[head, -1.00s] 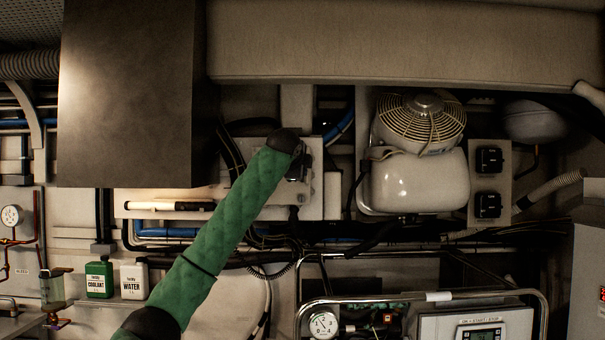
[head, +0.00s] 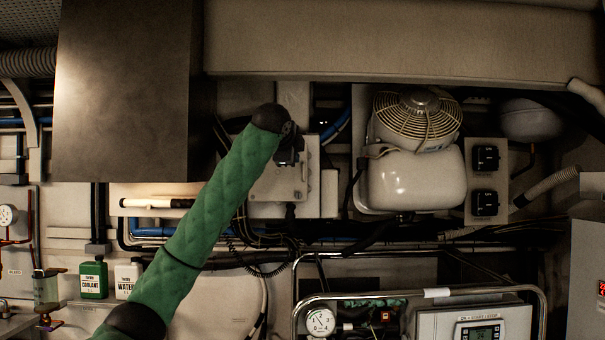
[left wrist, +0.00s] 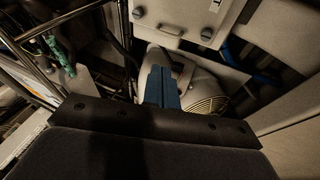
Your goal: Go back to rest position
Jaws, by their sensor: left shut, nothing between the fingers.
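My left arm, in a green quilted sleeve, comes in from the lower left of the head view. Its black wrist end and left gripper (head: 288,152) are in front of the pale box (head: 278,185) on the back wall. The gripper is small and dark there. In the left wrist view its blue fingers (left wrist: 162,92) are shut together with nothing between them. Behind them are a pale rounded housing and a fan grille (left wrist: 208,105). My right gripper is in neither view.
A fan unit (head: 415,180) is right of the gripper. A large dark metal box (head: 125,95) hangs upper left. Green coolant (head: 94,279) and white water (head: 128,277) bottles stand lower left, near my arm. A metal tube frame (head: 420,296) with a gauge (head: 320,322) is below.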

